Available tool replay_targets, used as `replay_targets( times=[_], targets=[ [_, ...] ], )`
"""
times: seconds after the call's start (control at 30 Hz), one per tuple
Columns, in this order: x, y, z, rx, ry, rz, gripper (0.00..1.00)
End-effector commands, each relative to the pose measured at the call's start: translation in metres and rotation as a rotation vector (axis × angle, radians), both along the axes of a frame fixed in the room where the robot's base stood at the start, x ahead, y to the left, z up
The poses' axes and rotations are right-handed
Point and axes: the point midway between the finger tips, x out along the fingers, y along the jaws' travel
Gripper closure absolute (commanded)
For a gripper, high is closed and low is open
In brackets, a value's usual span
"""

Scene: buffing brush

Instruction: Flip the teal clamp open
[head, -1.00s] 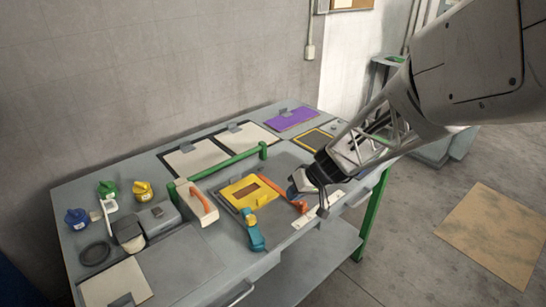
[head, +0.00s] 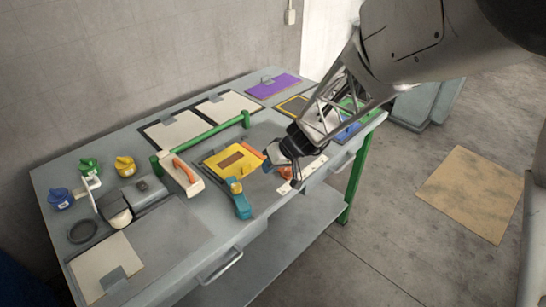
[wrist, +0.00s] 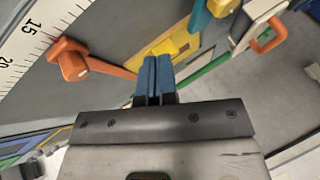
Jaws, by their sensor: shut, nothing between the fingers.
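The teal clamp (head: 241,205) is at the near edge of the yellow plate (head: 218,166), with a yellow piece at its upper end and its teal arm pointing toward the front edge of the bench. It shows partly in the wrist view (wrist: 200,20), cut off by the top edge. My gripper (head: 268,164) is shut and empty, to the right of the yellow plate and apart from the teal clamp. Its blue fingertips (wrist: 154,62) are together in the wrist view, pointing toward the plate. In the head view it hides part of the orange clamp (head: 286,173).
The orange clamp's arm (wrist: 100,64) lies left of my fingers in the wrist view. A white ruler (head: 307,172) lies near the bench's front edge.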

Motion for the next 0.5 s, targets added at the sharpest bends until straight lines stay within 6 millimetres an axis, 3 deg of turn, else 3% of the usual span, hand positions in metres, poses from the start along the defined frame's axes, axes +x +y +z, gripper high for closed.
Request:
replay_targets(
  times=[0.4,0.5],
  targets=[
    [0.009,0.038,-0.052,0.0,0.002,0.001,1.0],
    [0.004,0.048,-0.049,-0.001,0.0,0.002,1.0]
  ],
)
